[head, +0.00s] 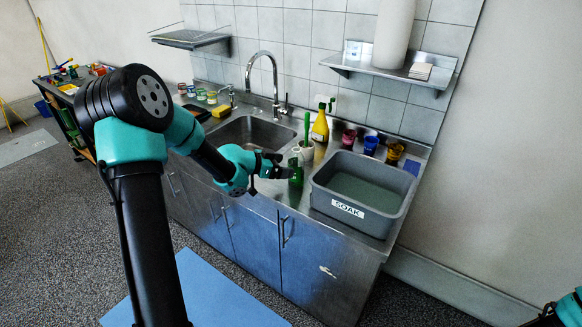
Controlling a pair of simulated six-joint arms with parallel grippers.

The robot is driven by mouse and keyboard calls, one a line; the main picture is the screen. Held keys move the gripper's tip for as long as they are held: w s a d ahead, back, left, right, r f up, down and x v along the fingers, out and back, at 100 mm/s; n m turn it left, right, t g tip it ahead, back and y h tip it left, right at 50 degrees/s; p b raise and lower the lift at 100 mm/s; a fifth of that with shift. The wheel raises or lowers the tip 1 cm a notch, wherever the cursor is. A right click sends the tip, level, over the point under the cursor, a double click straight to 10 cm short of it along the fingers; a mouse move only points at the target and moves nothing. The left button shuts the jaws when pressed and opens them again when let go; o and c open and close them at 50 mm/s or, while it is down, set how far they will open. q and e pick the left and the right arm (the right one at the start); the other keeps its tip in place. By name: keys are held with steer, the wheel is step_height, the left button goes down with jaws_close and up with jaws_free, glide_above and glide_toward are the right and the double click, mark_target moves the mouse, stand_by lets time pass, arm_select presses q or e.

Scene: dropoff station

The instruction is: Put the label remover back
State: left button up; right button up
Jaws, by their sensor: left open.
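A small green bottle (296,176) stands upright on the steel counter's front strip, between the sink and the grey tub. My left gripper (284,166) is open right beside it, on its left. I cannot tell whether the fingers touch or straddle the bottle. A yellow bottle with a green top (320,127) stands farther back near the tiled wall. No label is readable on either bottle, so I cannot tell which is the label remover. A small part of my right arm (570,307) shows in the bottom right corner; its jaws cannot be made out.
A grey tub marked SOAK (347,208) holds greenish liquid at right. A white holder with a green brush (306,147) stands behind the green bottle. Coloured cups (371,145) line the back. A sink (233,134) and tap (273,75) lie left; a wall shelf (390,68) hangs above.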

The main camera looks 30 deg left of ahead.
arm_select(q)
steer(key=v, duration=0.7)
steer(key=shift+s, duration=0.15)
